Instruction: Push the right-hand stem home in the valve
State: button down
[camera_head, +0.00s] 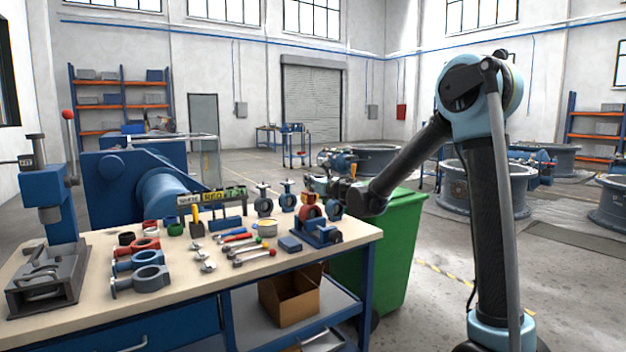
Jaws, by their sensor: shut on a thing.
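My gripper (318,184) is at the back right of the workbench, above the butterfly valves, at the end of my arm reaching in from the right. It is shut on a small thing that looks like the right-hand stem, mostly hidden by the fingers. Just below it is a valve body with a red ring (309,212), by a blue vise-like fixture (318,234). A grey-blue valve (335,210) stands right of it. Two more valves with upright stems, one (264,206) and another (288,201), stand to the left. How deep the held stem sits cannot be told.
The workbench (190,285) carries wrenches (252,256), a blue block (290,244), a tin (267,229) and loose valve rings (140,270). A blue press (48,200) stands at the left. A green bin (405,235) stands behind the bench's right end.

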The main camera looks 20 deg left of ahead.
aim_at(310, 192)
jog(key=shift+f, duration=1.05)
dwell(0.9)
jog(key=shift+s+d+f, duration=0.15)
jog(key=shift+s+f, duration=0.05)
jog(key=shift+s, duration=0.1)
dwell(0.3)
jog(key=shift+s, duration=0.2)
dwell(0.7)
jog(key=c, duration=1.6)
grip_release()
jog(key=shift+a, duration=0.2)
jog(key=shift+c, duration=0.2)
jog(key=shift+d, duration=0.1)
jog(key=shift+w, duration=0.1)
